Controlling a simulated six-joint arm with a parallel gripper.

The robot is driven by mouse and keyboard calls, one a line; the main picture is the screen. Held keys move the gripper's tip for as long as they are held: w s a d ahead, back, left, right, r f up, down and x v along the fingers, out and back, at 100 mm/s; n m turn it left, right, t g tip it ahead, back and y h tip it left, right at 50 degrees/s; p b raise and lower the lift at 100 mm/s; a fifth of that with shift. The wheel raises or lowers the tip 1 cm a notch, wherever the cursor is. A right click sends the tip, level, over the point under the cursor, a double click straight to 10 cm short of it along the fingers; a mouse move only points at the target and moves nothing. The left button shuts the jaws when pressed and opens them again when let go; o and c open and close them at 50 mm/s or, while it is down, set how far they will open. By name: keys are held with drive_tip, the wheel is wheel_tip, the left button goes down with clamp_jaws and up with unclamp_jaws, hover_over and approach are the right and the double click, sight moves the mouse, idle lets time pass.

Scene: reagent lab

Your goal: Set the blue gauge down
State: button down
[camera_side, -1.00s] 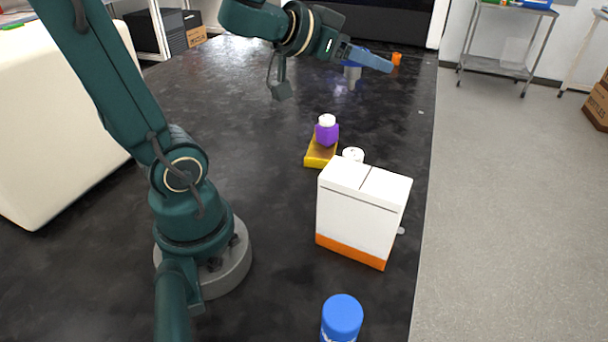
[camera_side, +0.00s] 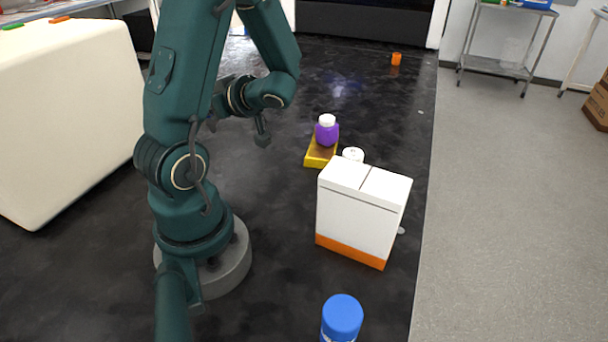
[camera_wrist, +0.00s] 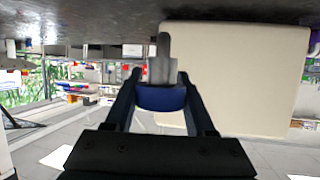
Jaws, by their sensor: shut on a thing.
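The blue gauge (camera_wrist: 162,98) is between the two fingers of my gripper (camera_wrist: 160,88) in the wrist view. It shows a blue round body with a grey stem (camera_wrist: 162,62) that points up in that picture, toward the dark tabletop. My gripper is shut on it. In the side view my own arm hides the gripper and the gauge, so the gap between the gauge and the table cannot be told.
A purple jar (camera_side: 327,134) sits on a yellow block (camera_side: 318,155). Beside them stand a white lid (camera_side: 353,154), a white-orange box (camera_side: 362,215) and a blue-capped bottle (camera_side: 342,318). An orange cup (camera_side: 396,59) is far back.

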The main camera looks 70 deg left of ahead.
drive_tip(key=s+d+n+g+h, duration=0.2)
drive_tip(key=s+d+n+g, duration=0.1)
drive_tip(key=s, duration=0.2)
drive_tip(key=shift+h, duration=0.4)
drive_tip(key=w+f, duration=0.2)
drive_tip(key=w, duration=0.1)
drive_tip(key=w+f, duration=0.2)
drive_tip(key=w, duration=0.2)
drive_tip(key=w+f, duration=0.2)
drive_tip(key=w, duration=0.2)
drive_tip(key=shift+a, duration=0.4)
drive_tip(key=shift+f, duration=2)
drive_tip(key=shift+c, duration=1.2)
unclamp_jaws()
drive_tip(key=shift+f, duration=0.1)
drive_tip(key=v, duration=1.2)
